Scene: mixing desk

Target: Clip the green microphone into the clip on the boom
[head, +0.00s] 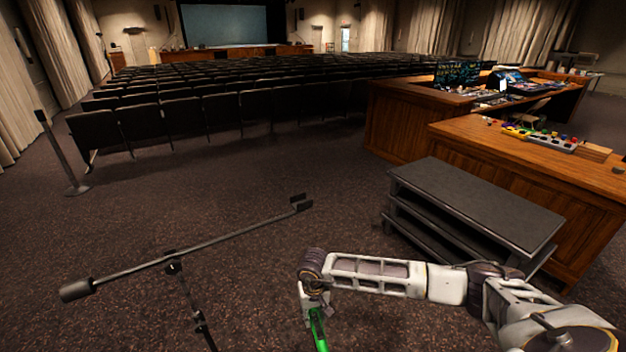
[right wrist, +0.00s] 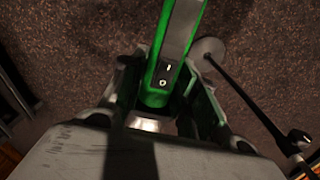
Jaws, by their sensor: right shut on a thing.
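The green microphone (head: 318,330) is at the bottom centre of the head view, below my right forearm. My right gripper (head: 309,306) is shut on it. In the right wrist view the microphone (right wrist: 177,42) lies between the fingers, with a switch on its side; its far end is cut off by the frame. The boom (head: 205,243) runs slantwise at the left on its stand, with a counterweight at its lower left end. The dark clip (head: 300,203) is at its upper right end and is empty. The microphone is apart from the clip. My left gripper is not in view.
Seat rows (head: 165,120) fill the back. The right wrist view shows a round base (right wrist: 207,52) with a pole. Carpet around the clip is clear.

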